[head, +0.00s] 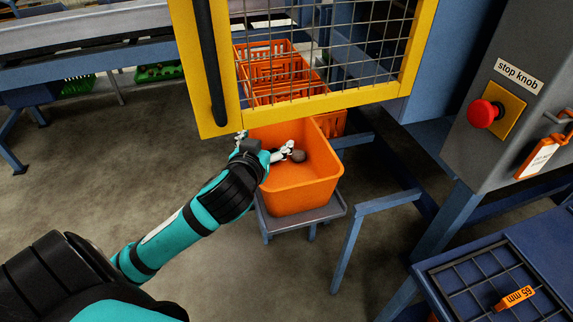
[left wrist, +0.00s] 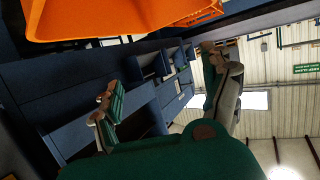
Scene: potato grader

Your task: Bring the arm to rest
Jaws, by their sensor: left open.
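My left arm (head: 175,235), teal and black, reaches in from the left of the head view. Its gripper (head: 268,142) is at the near left rim of an orange bin (head: 302,200), below the yellow mesh guard. Whether it touches the rim I cannot tell. In the left wrist view the two fingers stand wide apart with nothing between them, so the gripper (left wrist: 160,80) is open and empty. A small brown lump (head: 298,156) shows inside the bin, close beside one finger. My right gripper is not in view.
A yellow-framed mesh guard (head: 330,101) hangs above the bin, with orange crates (head: 270,62) behind it. The bin stands on a grey stand (head: 305,216). A red stop knob (head: 482,113) is on the grey cabinet at right. Floor at left is clear.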

